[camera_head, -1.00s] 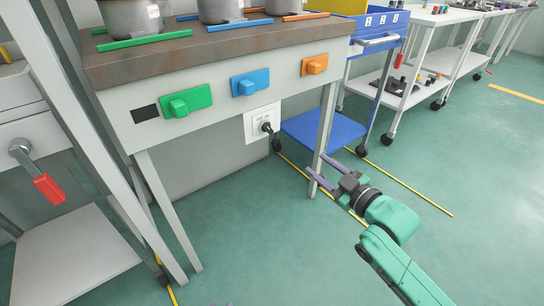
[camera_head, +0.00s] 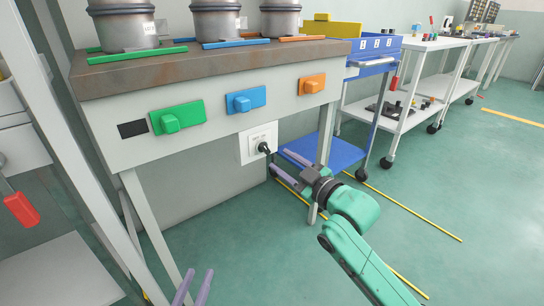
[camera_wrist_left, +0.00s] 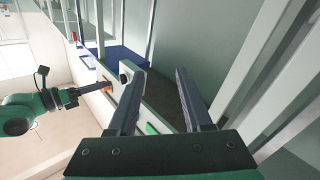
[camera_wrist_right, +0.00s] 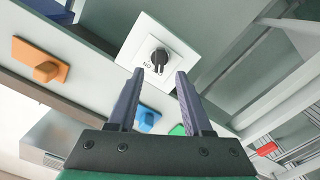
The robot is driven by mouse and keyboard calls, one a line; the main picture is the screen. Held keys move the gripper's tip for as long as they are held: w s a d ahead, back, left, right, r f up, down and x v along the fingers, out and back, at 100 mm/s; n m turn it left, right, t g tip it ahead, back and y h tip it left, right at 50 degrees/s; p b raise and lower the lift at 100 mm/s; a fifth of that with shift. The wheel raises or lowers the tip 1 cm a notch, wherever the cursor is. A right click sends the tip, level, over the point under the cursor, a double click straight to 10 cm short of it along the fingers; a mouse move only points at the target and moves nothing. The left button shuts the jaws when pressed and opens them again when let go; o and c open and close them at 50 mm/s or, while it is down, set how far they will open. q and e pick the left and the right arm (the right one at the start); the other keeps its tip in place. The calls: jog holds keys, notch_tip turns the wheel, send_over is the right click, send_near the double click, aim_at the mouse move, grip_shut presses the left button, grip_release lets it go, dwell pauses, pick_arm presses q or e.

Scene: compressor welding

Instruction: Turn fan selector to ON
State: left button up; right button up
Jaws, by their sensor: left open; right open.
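The fan selector (camera_head: 263,147) is a black knob on a white wall plate (camera_head: 254,137) below the workbench front. In the right wrist view the knob (camera_wrist_right: 160,57) stands out from its plate (camera_wrist_right: 180,40), with upside-down "ON" lettering beside it. My right gripper (camera_head: 281,165) is open and empty, its fingers pointing at the knob from just in front, apparently apart from it. In the right wrist view the knob lies just beyond and between the fingertips (camera_wrist_right: 159,73). My left gripper (camera_head: 199,271) is open and empty at the bottom edge, well away from the selector.
The workbench front carries green (camera_head: 177,117), blue (camera_head: 246,100) and orange (camera_head: 312,84) blocks with knobs. Metal pots (camera_head: 124,25) stand on top. A bench leg (camera_head: 325,135) and a blue cart (camera_head: 340,150) are close to my right gripper. A red handle (camera_head: 22,209) is at far left.

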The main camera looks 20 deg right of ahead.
aim_at(267, 151)
jog(key=b+x, duration=0.1)
jog(key=x, duration=0.4)
jog(key=shift+w, duration=0.2)
pick_arm(q)
jog(key=w+r+t, duration=0.1)
jog(key=r+t, duration=0.1)
jog(key=r, duration=0.5)
jog(key=w+a+r+t+h, duration=0.1)
jog(key=w+r+t, duration=0.1)
jog(key=r, duration=0.5)
jog(key=shift+w+a+r+m+t, duration=0.2)
jog(key=shift+w+r+m+t, duration=0.1)
jog(key=shift+r+m, duration=0.1)
pick_arm(e)
jog(key=shift+c, duration=0.3)
pick_arm(q)
jog(key=shift+f, duration=0.1)
pick_arm(e)
grip_shut()
